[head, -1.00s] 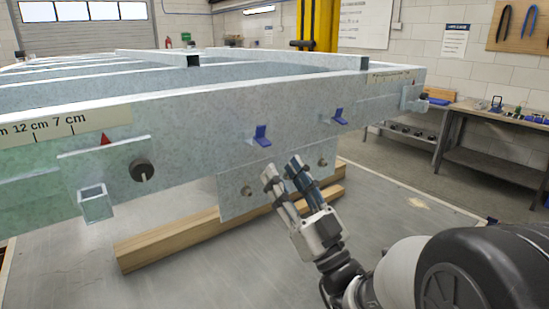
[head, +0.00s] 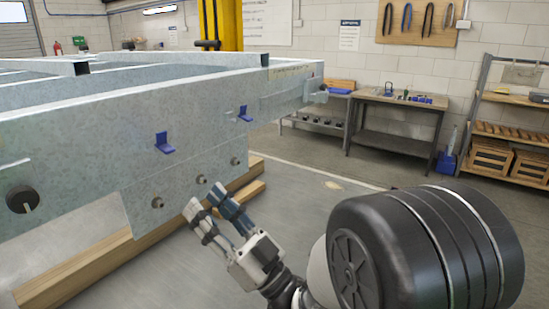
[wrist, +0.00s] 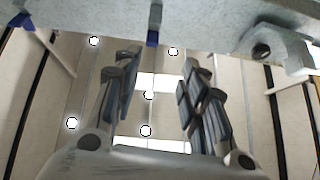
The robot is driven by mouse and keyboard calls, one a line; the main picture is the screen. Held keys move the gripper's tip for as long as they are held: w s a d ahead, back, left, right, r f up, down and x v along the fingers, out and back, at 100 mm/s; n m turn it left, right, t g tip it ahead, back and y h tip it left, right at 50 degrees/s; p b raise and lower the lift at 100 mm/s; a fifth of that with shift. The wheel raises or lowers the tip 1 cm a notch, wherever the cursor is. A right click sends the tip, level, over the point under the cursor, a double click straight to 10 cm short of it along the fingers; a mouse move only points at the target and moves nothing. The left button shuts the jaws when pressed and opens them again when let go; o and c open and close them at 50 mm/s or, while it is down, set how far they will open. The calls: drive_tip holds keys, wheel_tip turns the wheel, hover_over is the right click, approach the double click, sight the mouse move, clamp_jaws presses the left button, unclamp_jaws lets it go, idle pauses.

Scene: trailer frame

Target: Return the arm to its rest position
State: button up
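My gripper (head: 207,200) is in the lower middle of the head view, its fingers pointing up and left toward the trailer frame. In the wrist view my gripper (wrist: 160,62) has its two dark-padded fingers apart, with nothing between them. In the head view the fingertips overlap the lower edge of a bolted plate (head: 140,205) on the grey trailer frame (head: 105,130). I cannot tell whether they touch it. My arm is still stretched forward, toward the frame.
Blue clips (head: 164,143) stick out from the beam, and a black knob (head: 21,199) is at left. A wooden beam (head: 100,262) lies below. Workbenches (head: 400,100) and a shelf rack (head: 510,130) stand at the back right. The floor between is open.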

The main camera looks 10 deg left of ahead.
drive_tip(key=s+a+r+n+g+h, duration=0.1)
drive_tip(key=s+a+n+g+h, duration=0.1)
drive_tip(key=s+g, duration=1.05)
drive_tip(key=s+d+f+m+g+h, duration=0.2)
drive_tip(key=s+d+f+m+h, duration=0.2)
drive_tip(key=s+d+f+h, duration=0.45)
drive_tip(key=s+d+f+m+t+h, duration=0.2)
drive_tip(key=d+f+m+t+h, duration=0.2)
drive_tip(key=d+f+h, duration=0.4)
drive_tip(key=w+d+m+t+h, duration=0.2)
drive_tip(key=d+m, duration=0.1)
drive_tip(key=d, duration=0.5)
drive_tip(key=w+d+r+m+t+h, duration=0.1)
drive_tip(key=d+m+t+h, duration=0.1)
drive_tip(key=d, duration=0.6)
drive_tip(key=shift+w+d+r+m+t+h, duration=0.25)
drive_tip(key=shift+w+m+t+h, duration=0.15)
drive_tip(key=shift+m, duration=0.5)
drive_tip(key=shift+s+a, duration=0.1)
drive_tip(key=shift+c, duration=0.6)
